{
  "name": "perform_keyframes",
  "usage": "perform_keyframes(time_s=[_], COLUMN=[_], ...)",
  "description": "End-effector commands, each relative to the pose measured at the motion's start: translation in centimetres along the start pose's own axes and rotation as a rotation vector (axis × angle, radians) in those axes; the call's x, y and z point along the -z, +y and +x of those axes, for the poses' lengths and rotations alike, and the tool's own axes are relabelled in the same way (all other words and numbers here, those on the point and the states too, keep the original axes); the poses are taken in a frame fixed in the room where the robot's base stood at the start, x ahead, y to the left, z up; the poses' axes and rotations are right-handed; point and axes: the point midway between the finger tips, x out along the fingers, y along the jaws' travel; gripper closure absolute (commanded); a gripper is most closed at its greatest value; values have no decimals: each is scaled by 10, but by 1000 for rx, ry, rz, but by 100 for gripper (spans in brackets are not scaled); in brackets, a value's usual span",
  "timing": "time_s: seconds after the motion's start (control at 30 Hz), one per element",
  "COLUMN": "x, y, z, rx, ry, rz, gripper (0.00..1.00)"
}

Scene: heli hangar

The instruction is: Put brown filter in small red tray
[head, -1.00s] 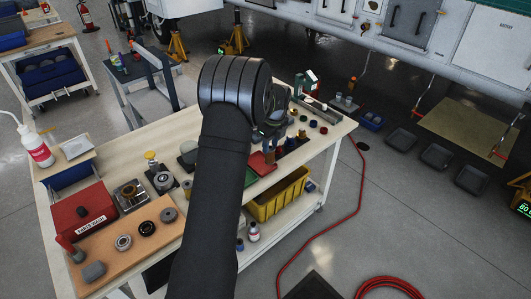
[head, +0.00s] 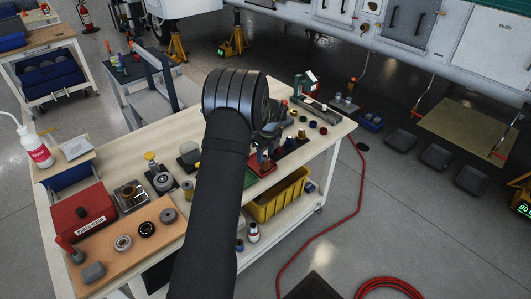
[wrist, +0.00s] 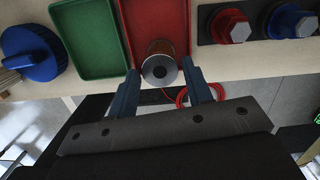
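The brown filter (wrist: 157,47), a copper-brown cylinder with a grey end cap, sits between the two blue fingers of my gripper (wrist: 160,72) in the wrist view. The small red tray (wrist: 172,14) lies behind the filter, which overlaps the tray's near edge in this view. Whether the filter touches the tray floor cannot be told. In the head view my gripper (head: 264,152) is low over the red tray (head: 261,168), and my arm hides part of the area.
A green tray (wrist: 92,35) lies directly left of the red one, with a blue cap (wrist: 30,50) beyond it. A dark holder with red (wrist: 230,26) and blue (wrist: 291,21) fittings stands to the right. A yellow bin (head: 278,197) sits on the shelf below.

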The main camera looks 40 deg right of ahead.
Motion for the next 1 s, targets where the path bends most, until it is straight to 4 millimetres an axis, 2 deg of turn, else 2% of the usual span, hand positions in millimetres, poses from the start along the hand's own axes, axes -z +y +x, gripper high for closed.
perform_keyframes(time_s=[0.33,0.47,0.57,0.8,1.0], x=[0,-1,-1,-1,0], y=[0,0,-1,-1,0], z=[-1,-12,-28,-82,-112], rx=[0,2,3,4,1], ry=[0,-1,-2,-2,-1], rz=[0,0,0,0,0], gripper=[42,42,42,42,42])
